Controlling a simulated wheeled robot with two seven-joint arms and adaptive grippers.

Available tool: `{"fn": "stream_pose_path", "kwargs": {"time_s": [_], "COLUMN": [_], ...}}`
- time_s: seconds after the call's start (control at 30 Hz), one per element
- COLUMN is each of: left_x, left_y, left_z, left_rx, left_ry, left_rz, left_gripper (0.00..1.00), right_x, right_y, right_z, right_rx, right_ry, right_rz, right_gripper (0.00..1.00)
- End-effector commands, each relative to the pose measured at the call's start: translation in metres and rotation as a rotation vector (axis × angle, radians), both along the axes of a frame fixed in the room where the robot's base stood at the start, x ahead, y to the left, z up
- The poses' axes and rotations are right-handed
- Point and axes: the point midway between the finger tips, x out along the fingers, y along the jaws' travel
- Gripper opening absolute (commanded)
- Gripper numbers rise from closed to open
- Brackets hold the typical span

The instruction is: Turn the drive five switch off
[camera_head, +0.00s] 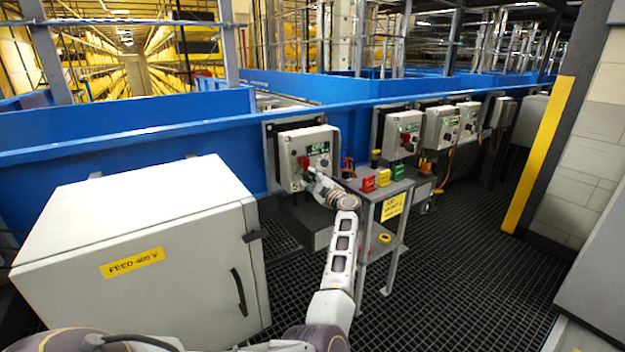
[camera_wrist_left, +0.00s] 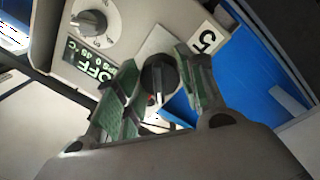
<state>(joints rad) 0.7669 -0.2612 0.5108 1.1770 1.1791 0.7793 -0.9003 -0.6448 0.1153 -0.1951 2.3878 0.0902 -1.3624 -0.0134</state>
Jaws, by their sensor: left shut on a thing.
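The drive five box (camera_head: 309,148) is a light grey control box on the blue conveyor side. In the left wrist view, its black switch knob (camera_wrist_left: 158,74) sits on a pale plate beside a tag (camera_wrist_left: 207,40) marked 5. My left gripper (camera_head: 311,176) reaches the lower front of this box. In the wrist view its green-padded fingers (camera_wrist_left: 155,95) are shut on the knob, one on each side. The small display (camera_wrist_left: 92,66) beside it shows OFF in green letters. The gripper hides the switch in the head view. My right gripper is not in view.
A grey dial knob (camera_wrist_left: 92,22) is beside the display. A small stand (camera_head: 385,190) with red, yellow and green blocks stands right of my forearm. A grey cabinet (camera_head: 190,285) labelled FEED 400 V stands at left. More control boxes (camera_head: 405,130) line the conveyor.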

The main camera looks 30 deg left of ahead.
Motion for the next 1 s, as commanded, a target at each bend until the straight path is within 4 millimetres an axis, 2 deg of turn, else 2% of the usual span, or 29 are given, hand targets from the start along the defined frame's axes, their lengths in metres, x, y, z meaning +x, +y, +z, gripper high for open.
{"fn": "stream_pose_path", "kwargs": {"time_s": [0.57, 0.83, 1.0], "left_x": [0.001, 0.001, 0.001], "left_y": [-0.001, -0.001, -0.001], "left_z": [-0.003, -0.003, -0.004], "left_rx": [-0.142, -0.214, -0.260], "left_ry": [-0.333, -0.508, -0.618], "left_rz": [0.003, 0.003, 0.002], "left_gripper": [0.15, 0.15, 0.15], "right_x": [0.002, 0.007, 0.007], "right_y": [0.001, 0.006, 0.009], "right_z": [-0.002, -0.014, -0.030], "right_rx": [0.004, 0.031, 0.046], "right_ry": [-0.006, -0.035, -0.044], "right_rz": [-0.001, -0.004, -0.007], "right_gripper": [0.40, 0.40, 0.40]}}
